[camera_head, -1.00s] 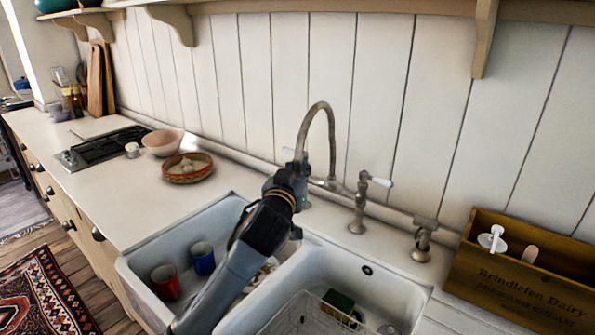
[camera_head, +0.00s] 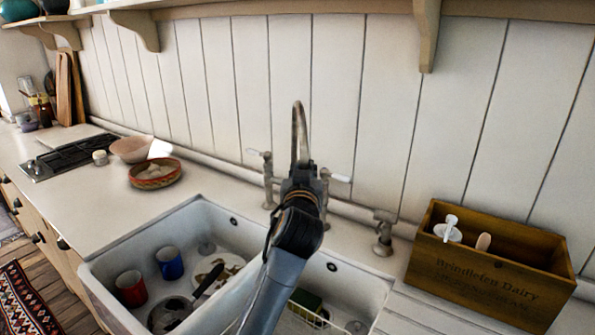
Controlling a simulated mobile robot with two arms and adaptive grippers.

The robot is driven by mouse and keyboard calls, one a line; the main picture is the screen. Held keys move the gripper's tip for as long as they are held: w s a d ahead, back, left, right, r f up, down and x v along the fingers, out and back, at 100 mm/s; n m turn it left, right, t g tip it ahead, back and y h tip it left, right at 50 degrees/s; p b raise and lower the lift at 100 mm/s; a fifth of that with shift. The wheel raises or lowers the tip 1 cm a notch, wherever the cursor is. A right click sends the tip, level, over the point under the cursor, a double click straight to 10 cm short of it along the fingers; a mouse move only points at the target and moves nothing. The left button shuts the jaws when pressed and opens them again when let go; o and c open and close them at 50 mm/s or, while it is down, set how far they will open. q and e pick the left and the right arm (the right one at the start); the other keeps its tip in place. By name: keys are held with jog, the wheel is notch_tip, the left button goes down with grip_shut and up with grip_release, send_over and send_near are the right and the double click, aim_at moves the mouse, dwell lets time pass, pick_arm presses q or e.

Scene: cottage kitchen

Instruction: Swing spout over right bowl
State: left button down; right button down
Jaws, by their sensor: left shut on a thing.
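The tap's curved metal spout (camera_head: 299,125) rises behind the double sink and appears nearly edge-on, its arch towards me. My left gripper (camera_head: 301,178) is shut on the spout's lower outlet end and hides it. My forearm crosses the middle of the sink and covers much of the divider. The left bowl (camera_head: 105,270) holds a red mug, a blue mug and plates. The right bowl (camera_head: 362,292) holds a wire rack and a green sponge, partly hidden by my arm. The spout end sits roughly in line with the divider; its exact place over the bowls is hidden. My right gripper is out of view.
Tap handles stand on both sides of the spout, one with a white lever (camera_head: 340,178). A short metal fitting (camera_head: 384,234) stands to the right. A wooden box (camera_head: 485,275) sits right of the sink. A woven bowl (camera_head: 155,173) stands on the left counter.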

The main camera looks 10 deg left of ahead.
pick_arm(q)
jog(key=shift+d+f, duration=0.15)
jog(key=shift+f, duration=0.2)
jog(key=c, duration=1.4)
grip_release()
jog(key=shift+o, duration=0.6)
jog(key=shift+s+d+r, duration=0.1)
jog(key=shift+s+r, duration=0.05)
jog(key=shift+r, duration=0.15)
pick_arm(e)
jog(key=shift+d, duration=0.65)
pick_arm(q)
jog(key=shift+s, duration=0.25)
jog(key=s+d, duration=0.1)
jog(key=s, duration=0.6)
jog(key=shift+d, duration=0.15)
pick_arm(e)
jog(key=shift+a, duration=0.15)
pick_arm(q)
jog(key=shift+f, duration=0.1)
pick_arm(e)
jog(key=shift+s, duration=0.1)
